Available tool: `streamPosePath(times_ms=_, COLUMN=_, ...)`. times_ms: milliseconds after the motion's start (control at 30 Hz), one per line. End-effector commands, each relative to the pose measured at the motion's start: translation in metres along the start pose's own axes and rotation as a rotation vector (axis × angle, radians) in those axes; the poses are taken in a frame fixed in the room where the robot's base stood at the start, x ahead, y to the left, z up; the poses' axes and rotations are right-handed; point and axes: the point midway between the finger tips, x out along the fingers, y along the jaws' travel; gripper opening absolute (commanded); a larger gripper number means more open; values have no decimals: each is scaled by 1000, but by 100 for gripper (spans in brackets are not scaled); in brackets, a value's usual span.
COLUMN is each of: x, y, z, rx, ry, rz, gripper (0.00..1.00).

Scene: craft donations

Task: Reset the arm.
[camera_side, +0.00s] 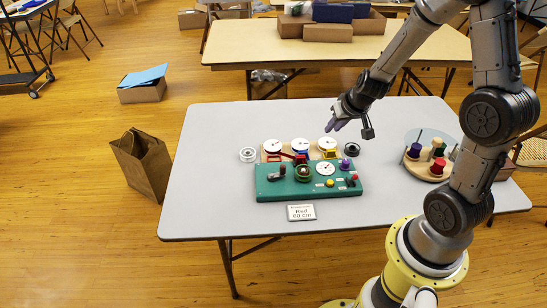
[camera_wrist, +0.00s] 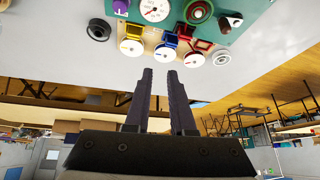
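My gripper (camera_side: 334,124) hangs above the far part of the grey table in the side view, behind the green board and apart from it. In the wrist view my gripper's two dark fingers (camera_wrist: 160,74) stand apart with a gap between them. Nothing is held between them. The green board (camera_side: 285,187) lies on the table with a white dial, knobs and small levers on it. Three white dials (camera_side: 300,145) stand in a row along its far side. These dials also show in the wrist view (camera_wrist: 166,52), beyond my fingertips.
The grey table (camera_side: 205,205) is clear at its left. A white ring (camera_side: 248,155) and a black ring (camera_side: 352,149) flank the dials. A round wooden stand (camera_side: 421,173) with coloured spools is at the right. A sign (camera_side: 301,212) reading "Bed 60 cm" lies in front of the board.

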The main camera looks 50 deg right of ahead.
Motion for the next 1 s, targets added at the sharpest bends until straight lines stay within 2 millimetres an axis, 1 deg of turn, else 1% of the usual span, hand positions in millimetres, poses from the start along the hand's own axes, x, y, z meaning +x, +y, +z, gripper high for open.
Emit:
streamPosePath(times_ms=33, x=-27, y=-22, z=-14, rx=-51, ry=57, rz=-49, gripper=22)
streamPosePath(times_ms=67, x=-41, y=-33, z=-18, rx=-76, ry=79, rz=-75, gripper=22)
streamPosePath(times_ms=100, x=-59, y=-47, z=-21, rx=-111, ry=104, rz=-110, gripper=22)
streamPosePath(times_ms=167, x=-88, y=-66, z=-23, rx=-164, ry=137, rz=-162, gripper=22)
streamPosePath(times_ms=200, x=-107, y=-77, z=-22, rx=-198, ry=156, rz=-196, gripper=22)
streamPosePath(times_ms=233, x=-122, y=-85, z=-19, rx=-224, ry=167, rz=-220, gripper=22)
streamPosePath(times_ms=267, x=-136, y=-92, z=-16, rx=-252, ry=177, rz=-244, gripper=22)
streamPosePath(times_ms=300, x=-155, y=-99, z=-10, rx=-286, ry=189, rz=-273, gripper=22)
streamPosePath(times_ms=367, x=-181, y=-108, z=1, rx=-338, ry=200, rz=-313, gripper=22)
streamPosePath(times_ms=400, x=-198, y=-111, z=10, rx=-373, ry=207, rz=-335, gripper=22)
streamPosePath(times_ms=467, x=-221, y=-113, z=25, rx=-421, ry=209, rz=-362, gripper=22)
streamPosePath(times_ms=533, x=-243, y=-110, z=44, rx=-472, ry=204, rz=-380, gripper=22)
streamPosePath(times_ms=600, x=-259, y=-102, z=63, rx=-514, ry=188, rz=-383, gripper=22)
streamPosePath(times_ms=667, x=-269, y=-92, z=79, rx=-541, ry=166, rz=-375, gripper=22)
streamPosePath(times_ms=700, x=-272, y=-84, z=89, rx=-553, ry=144, rz=-361, gripper=22)
streamPosePath(times_ms=767, x=-273, y=-72, z=101, rx=-560, ry=105, rz=-333, gripper=22)
streamPosePath(times_ms=833, x=-270, y=-60, z=113, rx=-560, ry=47, rz=-297, gripper=22)
streamPosePath(times_ms=900, x=-266, y=-52, z=122, rx=-556, ry=-3, rz=-269, gripper=22)
streamPosePath(times_ms=1000, x=-265, y=-45, z=129, rx=-545, ry=-44, rz=-247, gripper=22)
